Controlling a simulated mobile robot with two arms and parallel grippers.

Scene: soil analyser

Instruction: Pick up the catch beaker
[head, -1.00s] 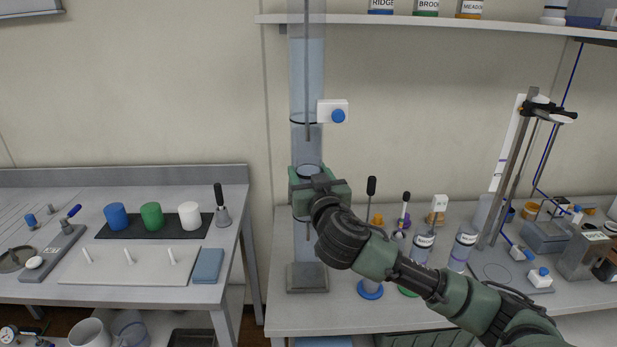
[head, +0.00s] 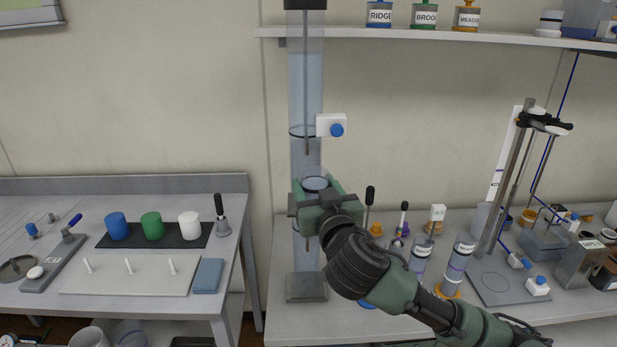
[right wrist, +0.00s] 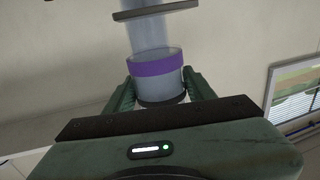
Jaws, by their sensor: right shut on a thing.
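The catch beaker is a clear cylinder whose round rim (head: 315,183) shows above my right gripper in the head view. My right gripper (head: 316,190) is shut around it, in front of the lower part of the tall clear column (head: 305,85). In the right wrist view, the clear beaker (right wrist: 160,86) with a purple band sits between the two green fingers of my right gripper (right wrist: 158,92). The gripper hides much of the beaker in the head view. My left gripper is not in view.
The column's grey base (head: 306,287) stands on the right bench, with a white clamp with a blue knob (head: 331,125) on the column. Bottles, droppers and a stand (head: 505,180) fill the bench to the right. A shelf (head: 430,32) runs above. A gap separates the left bench (head: 120,308).

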